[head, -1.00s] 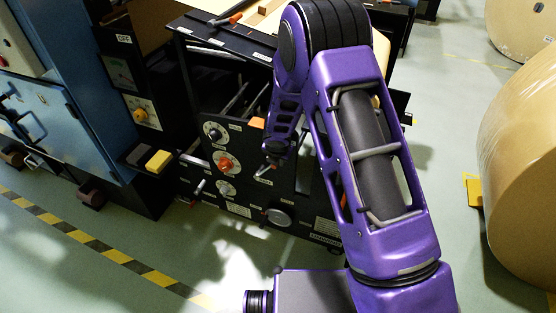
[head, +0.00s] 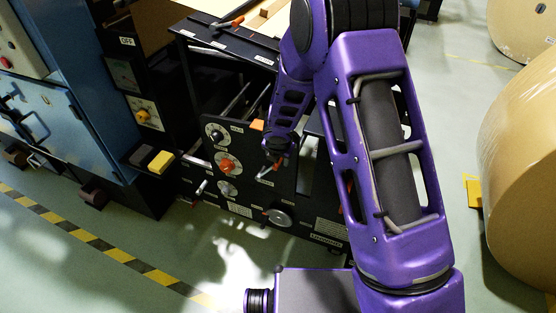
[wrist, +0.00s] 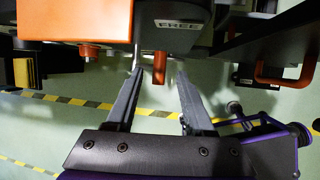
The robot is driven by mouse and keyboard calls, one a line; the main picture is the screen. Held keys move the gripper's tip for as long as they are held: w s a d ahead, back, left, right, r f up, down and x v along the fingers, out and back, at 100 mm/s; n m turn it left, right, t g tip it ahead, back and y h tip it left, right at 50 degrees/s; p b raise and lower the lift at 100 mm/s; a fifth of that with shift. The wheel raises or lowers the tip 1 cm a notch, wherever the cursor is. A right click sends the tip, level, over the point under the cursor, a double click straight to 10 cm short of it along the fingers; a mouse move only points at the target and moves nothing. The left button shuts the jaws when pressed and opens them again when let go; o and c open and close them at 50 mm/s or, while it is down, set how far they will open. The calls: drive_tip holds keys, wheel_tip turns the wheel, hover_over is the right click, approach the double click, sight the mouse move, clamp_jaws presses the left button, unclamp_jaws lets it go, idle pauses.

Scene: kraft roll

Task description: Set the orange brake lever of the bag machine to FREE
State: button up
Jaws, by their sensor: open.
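The bag machine's black side panel (head: 240,205) carries several knobs and levers. In the wrist view an orange lever end (wrist: 160,65) hangs below a plate that reads FREE (wrist: 178,24). My gripper (wrist: 158,82) is open, with one dark finger on each side of the orange end. I see a gap on the right side; contact on the left is hard to judge. In the head view my gripper (head: 271,170) is small in front of the panel, and the lever is mostly hidden there.
A large orange block (wrist: 75,20) and an orange handle (wrist: 285,78) flank the fingers in the wrist view. An orange-red knob (head: 228,166) is on the panel left of my gripper. A big kraft roll (head: 525,170) stands at right, with open floor before it.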

drive_tip(key=p+v, duration=0.3)
drive_tip(key=v, duration=0.8)
drive_tip(key=shift+s+r+p, duration=0.3)
drive_tip(key=shift+r, duration=0.05)
